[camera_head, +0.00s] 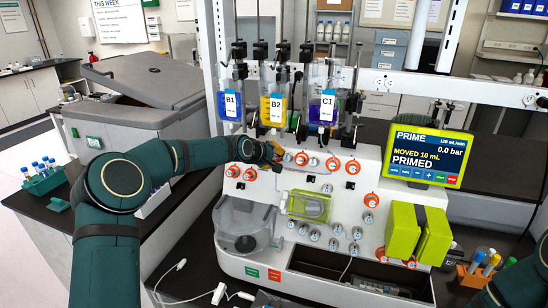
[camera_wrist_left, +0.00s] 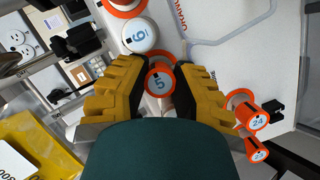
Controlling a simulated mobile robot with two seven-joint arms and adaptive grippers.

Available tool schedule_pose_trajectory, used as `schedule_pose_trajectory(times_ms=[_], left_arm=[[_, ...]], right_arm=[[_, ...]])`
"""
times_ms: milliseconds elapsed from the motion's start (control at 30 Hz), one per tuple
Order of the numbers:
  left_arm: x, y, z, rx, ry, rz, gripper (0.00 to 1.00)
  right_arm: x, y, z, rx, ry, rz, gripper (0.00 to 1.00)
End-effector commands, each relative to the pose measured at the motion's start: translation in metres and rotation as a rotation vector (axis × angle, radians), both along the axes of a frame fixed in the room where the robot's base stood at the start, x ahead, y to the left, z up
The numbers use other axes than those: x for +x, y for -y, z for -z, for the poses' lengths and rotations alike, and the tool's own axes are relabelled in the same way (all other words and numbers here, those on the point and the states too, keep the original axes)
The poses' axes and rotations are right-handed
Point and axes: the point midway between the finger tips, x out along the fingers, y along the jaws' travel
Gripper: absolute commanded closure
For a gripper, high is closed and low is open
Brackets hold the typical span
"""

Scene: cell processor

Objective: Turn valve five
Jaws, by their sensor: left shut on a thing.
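Valve five (camera_wrist_left: 158,82), an orange knob with a pale face marked 5, sits between the yellow fingers of my left gripper (camera_wrist_left: 159,92) in the left wrist view. The dark finger pads close on its two sides. In the head view my left gripper (camera_head: 274,153) reaches the white cell processor's front panel (camera_head: 262,191) from the left and hides valve five. Valve six (camera_wrist_left: 140,36) is beside it, apart from the fingers. My right gripper is not in view; only part of my right arm shows at the lower right corner.
Several more orange valves (camera_head: 371,200) dot the panel. Bags B1 (camera_head: 230,103), B2 (camera_head: 274,108) and C1 (camera_head: 323,108) hang above. A screen (camera_head: 430,152) reads PRIMED. Valve 24 (camera_wrist_left: 255,118) is right of my gripper. A tube rack (camera_head: 44,181) stands at left.

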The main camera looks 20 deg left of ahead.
Motion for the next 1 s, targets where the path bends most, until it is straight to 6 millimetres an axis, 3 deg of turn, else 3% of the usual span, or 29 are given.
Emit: schedule_pose_trajectory(times_ms=[100,133,200,633,1000], left_arm=[[0.0,0.002,0.001,-0.001,-0.002,0.002,1.0],[0.0,0.002,0.001,-0.001,-0.002,0.002,0.62],[0.0,0.002,0.001,-0.001,-0.002,0.002,0.42],[-0.006,-0.003,-0.005,-0.001,0.001,0.0,0.42],[-0.061,-0.024,-0.04,0.0,0.0,-0.002,0.42]], right_arm=[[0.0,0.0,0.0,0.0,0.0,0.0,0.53],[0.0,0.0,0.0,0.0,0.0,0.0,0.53],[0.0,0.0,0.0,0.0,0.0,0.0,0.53],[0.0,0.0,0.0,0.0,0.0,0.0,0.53],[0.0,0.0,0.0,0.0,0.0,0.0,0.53]])
